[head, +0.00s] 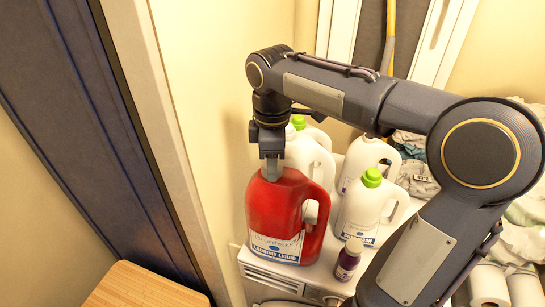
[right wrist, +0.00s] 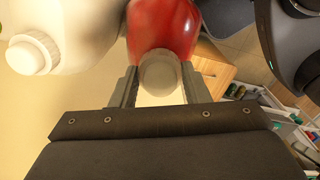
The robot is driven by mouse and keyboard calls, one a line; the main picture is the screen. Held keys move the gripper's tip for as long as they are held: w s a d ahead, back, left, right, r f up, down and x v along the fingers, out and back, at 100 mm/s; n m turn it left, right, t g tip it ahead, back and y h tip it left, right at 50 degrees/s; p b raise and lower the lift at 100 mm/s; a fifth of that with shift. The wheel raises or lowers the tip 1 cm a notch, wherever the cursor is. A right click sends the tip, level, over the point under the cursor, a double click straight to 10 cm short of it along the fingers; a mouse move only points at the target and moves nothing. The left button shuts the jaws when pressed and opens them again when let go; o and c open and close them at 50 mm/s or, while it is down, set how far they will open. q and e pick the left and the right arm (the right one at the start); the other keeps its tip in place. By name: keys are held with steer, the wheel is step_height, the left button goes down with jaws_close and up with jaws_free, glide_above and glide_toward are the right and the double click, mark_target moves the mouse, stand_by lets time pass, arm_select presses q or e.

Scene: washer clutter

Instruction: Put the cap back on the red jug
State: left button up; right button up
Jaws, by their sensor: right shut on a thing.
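The red jug (head: 283,210), with a laundry liquid label, stands upright on the white washer (head: 290,268) near the wall. My right gripper (head: 271,172) points down right over the jug's neck. In the right wrist view its two fingers close on a round grey cap (right wrist: 160,73), with the red jug (right wrist: 165,28) directly beyond it. The cap is at the jug's mouth, but the fingers hide the join, so I cannot tell whether it is seated. My left gripper is not in view.
Several white jugs, one with a green cap (head: 372,178), stand close behind and right of the red jug. A small purple bottle (head: 348,260) stands at the front right. Paper rolls (head: 490,285) and cloths are farther right. A wooden top (head: 140,288) is lower left.

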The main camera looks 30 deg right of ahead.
steer(key=o, duration=1)
steer(key=shift+o, duration=1)
